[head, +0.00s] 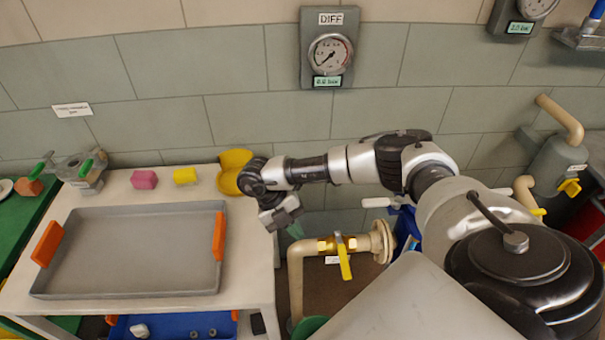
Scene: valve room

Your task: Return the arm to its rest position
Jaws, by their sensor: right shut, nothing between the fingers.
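My right arm reaches from the lower right across the picture toward the left. My right gripper (288,222) points down beside the right edge of the white table (262,278). It is shut and empty, apart from the things on the table. My left gripper is not in view.
A grey tray (130,213) with orange handles fills much of the table. Behind it lie a pink block (144,179), a yellow block (185,176) and a yellow bowl-like thing (229,175). A pipe with a yellow-handled valve (343,256) stands right of the table. A DIFF gauge (329,55) hangs on the wall.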

